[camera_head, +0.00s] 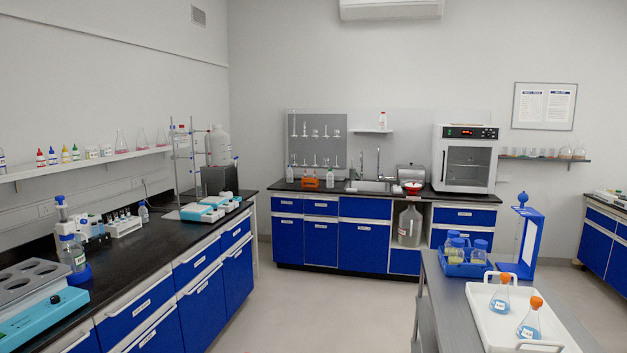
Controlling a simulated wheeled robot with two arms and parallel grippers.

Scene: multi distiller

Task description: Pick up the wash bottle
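Several bottles could be the wash bottle; they are too small to tell for sure. A small clear bottle with a pale top (143,212) stands upright on the left black bench (125,262). Two more small whitish bottles stand on the back counter, one left of the orange rack (290,173) and one just right of it (329,178). Neither of my grippers is in view, so I see nothing held.
The left bench also carries turquoise devices, a rack and a blue-topped dispenser bottle (72,250). At right, a grey table (452,300) holds a blue bottle carrier (466,268) and a white tray (497,318) with two orange-capped flasks. The floor (300,310) between is clear.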

